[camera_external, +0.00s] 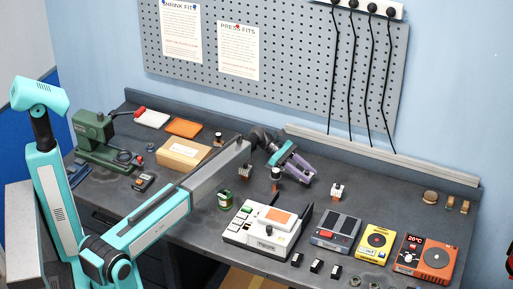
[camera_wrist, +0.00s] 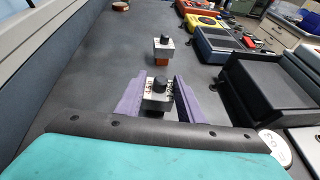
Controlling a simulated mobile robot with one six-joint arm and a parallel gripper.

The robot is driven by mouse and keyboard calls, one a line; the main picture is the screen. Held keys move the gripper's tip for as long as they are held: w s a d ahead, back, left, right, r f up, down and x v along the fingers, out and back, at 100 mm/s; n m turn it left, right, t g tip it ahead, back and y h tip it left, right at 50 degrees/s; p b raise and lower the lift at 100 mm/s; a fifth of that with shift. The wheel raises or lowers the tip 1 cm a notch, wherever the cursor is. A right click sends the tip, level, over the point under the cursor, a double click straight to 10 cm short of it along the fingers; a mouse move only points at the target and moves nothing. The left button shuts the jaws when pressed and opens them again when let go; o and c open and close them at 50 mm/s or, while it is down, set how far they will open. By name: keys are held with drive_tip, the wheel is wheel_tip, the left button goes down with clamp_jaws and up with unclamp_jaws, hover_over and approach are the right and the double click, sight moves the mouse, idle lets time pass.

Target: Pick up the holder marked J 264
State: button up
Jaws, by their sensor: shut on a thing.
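My gripper (camera_wrist: 159,97) has its two purple fingers closed on a grey metal holder (camera_wrist: 157,104) with a round black top, in the lower middle of the wrist view. The holder's face has small dark marks, too blurred to read as J 264. In the external view my gripper (camera_external: 298,165) is low over the bench, right of centre. There the held holder is hard to make out behind the fingers. Whether it touches the bench is unclear. A second holder (camera_wrist: 163,50) with a copper-brown lower part stands beyond the fingers, apart from them; it also shows in the external view (camera_external: 337,191).
Another holder (camera_external: 218,138) stands farther left. A grey-blue box (camera_external: 336,233), a yellow unit (camera_external: 376,245) and an orange unit (camera_external: 424,259) line the right. Bench behind the second holder is clear.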

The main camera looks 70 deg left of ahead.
wheel_tip(320, 180, up, 10)
drive_tip(key=shift+f+b, duration=0.15)
drive_tip(key=shift+b, duration=0.8)
